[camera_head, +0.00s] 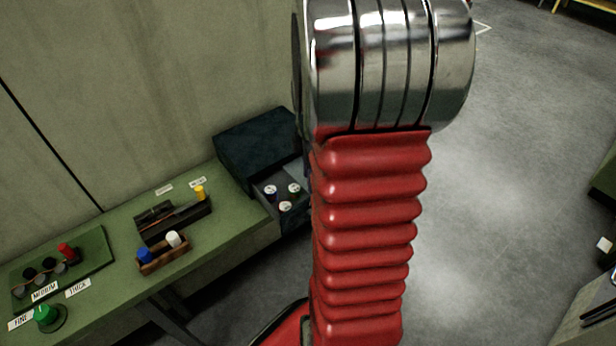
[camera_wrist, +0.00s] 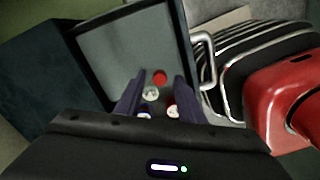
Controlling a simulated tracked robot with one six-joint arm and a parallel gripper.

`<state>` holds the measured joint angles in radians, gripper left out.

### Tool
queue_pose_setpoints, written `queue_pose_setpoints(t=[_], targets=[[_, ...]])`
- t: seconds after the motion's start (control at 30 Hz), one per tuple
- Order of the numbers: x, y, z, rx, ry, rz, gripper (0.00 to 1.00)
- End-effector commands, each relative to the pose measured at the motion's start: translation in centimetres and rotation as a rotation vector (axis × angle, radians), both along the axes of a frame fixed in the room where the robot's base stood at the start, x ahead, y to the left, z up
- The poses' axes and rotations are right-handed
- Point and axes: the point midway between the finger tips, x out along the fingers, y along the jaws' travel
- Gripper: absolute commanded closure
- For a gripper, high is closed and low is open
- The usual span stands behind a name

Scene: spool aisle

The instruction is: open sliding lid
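A dark teal box (camera_head: 255,145) stands at the right end of the green bench in the head view. Its top is closed over the back left part, and an open section with several white-topped spools (camera_head: 286,192) shows in front. In the wrist view the closed dark part (camera_wrist: 35,80) is at the left, beside a dark-framed open tray (camera_wrist: 125,45) with a grey floor. A silver handle (camera_wrist: 208,60) is at the tray's right edge. My gripper (camera_wrist: 158,80) is open over the tray, fingers apart, with spools visible between and below them. My arm hides it in the head view.
The green bench (camera_head: 225,210) holds a dark tool tray (camera_head: 175,218), a wooden holder (camera_head: 165,257) with blue and white pieces, a green knob (camera_head: 47,316) and labels. A wall stands behind. The floor (camera_head: 510,180) to the right is mostly clear.

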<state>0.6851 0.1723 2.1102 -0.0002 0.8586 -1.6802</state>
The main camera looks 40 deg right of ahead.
Motion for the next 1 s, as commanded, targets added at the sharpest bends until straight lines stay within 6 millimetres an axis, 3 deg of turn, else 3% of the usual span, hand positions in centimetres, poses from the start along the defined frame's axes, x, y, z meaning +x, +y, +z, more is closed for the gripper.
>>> queue_pose_setpoints(t=[0.37, 1.0], targets=[[0.1, 0.0, 1.6, -0.001, -0.001, 0.0, 0.65], [0.2, 0.0, 12.1, -0.002, -0.003, 0.001, 0.65]])
